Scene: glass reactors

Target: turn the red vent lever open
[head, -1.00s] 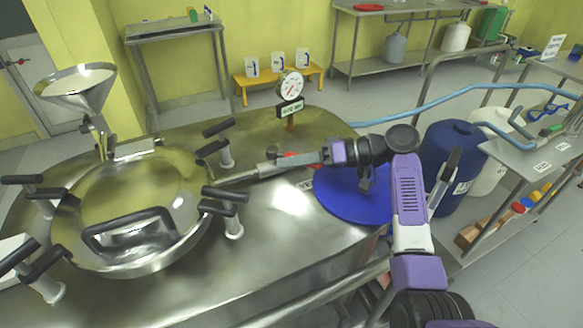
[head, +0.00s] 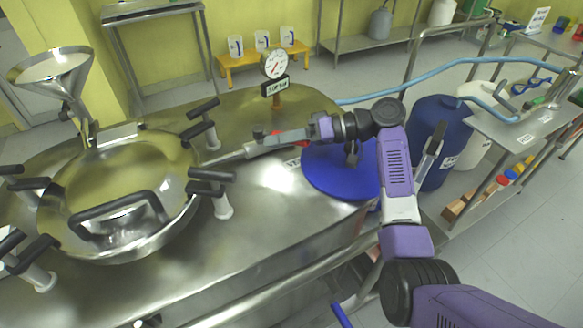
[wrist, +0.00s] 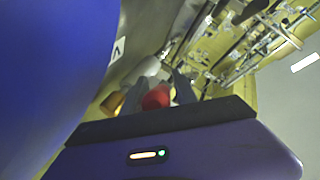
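The red vent lever shows as a small red patch (head: 276,133) just behind my gripper in the head view, on the steel reactor lid (head: 262,190). In the wrist view its rounded red end (wrist: 157,97) sits between my two dark fingers. My gripper (head: 252,147) points left, low over the lid, between the pressure gauge and the domed hatch. The fingers stand apart around the red part. I cannot tell whether they press on it. Most of the lever and its pivot are hidden by my gripper.
A pressure gauge (head: 274,65) on a post stands behind my gripper. The domed hatch (head: 120,185) with black-handled clamps is to the left, with a steel funnel (head: 55,70) behind it. A blue disc (head: 335,172) lies under my wrist. A blue drum (head: 432,145) stands to the right.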

